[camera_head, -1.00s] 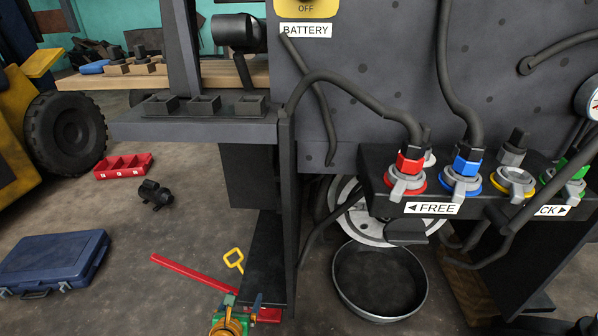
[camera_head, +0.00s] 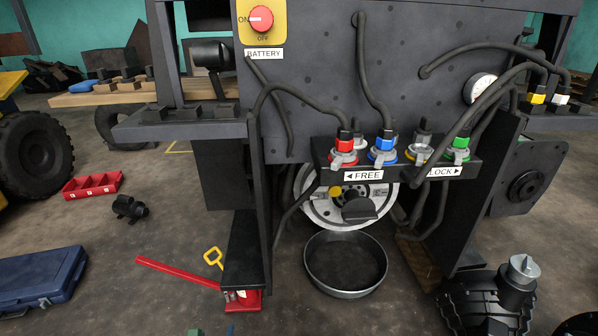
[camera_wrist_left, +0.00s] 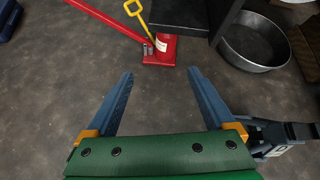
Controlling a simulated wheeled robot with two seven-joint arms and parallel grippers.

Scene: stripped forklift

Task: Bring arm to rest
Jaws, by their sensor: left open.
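My left gripper (camera_wrist_left: 160,73) is open and empty in the left wrist view. Its two blue fingers stand apart above the bare floor, joined to a green palm. The red jack (camera_wrist_left: 160,48) with its long handle is just beyond the fingertips and apart from them. In the head view only small green and blue bits of this gripper show at the bottom edge, below the red jack (camera_head: 243,299).
The stripped forklift (camera_head: 300,100) stands ahead, with coloured hose couplings on its ledge. A round drain pan (camera_head: 345,290) lies under it. A red tray (camera_head: 92,187) and a blue case (camera_head: 40,277) lie on the left floor. A black ribbed unit (camera_head: 480,300) is at lower right.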

